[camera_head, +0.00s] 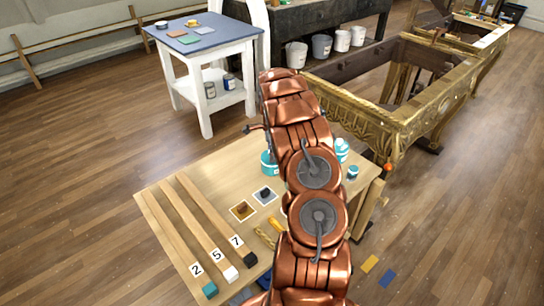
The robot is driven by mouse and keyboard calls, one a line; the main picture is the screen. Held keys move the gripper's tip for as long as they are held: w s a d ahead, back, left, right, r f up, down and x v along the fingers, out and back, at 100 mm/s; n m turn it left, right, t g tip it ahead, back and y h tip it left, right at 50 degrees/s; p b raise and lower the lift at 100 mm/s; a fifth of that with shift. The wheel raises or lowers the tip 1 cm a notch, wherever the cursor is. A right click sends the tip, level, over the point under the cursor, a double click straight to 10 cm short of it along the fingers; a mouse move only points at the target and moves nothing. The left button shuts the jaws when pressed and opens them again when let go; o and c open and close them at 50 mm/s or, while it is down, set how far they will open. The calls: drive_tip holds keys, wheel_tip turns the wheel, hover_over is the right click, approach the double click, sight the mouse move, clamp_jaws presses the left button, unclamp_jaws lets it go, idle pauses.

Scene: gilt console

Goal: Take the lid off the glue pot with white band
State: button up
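Several teal containers stand at the far end of the low wooden table (156,194). One teal pot (267,165) is left of my arm and partly hidden by it. A taller teal container (341,150) with a pale part is right of my arm, and a small teal one (353,172) stands just in front of it. At this size I cannot tell for certain which is the glue pot with the white band, or whether its lid is on. My copper-coloured arm runs up the middle of the view, across the table. My gripper's fingers do not show.
Three wooden strips marked 2, 5 and 7 (212,228) lie on the table's left. Two small square samples (242,211) lie near the arm. A gilt console frame (400,130) stands behind right, a white side table (213,70) behind left. The floor at left is clear.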

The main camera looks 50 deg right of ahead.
clamp_jaws()
idle(0.3)
drive_tip(key=shift+r, duration=0.1)
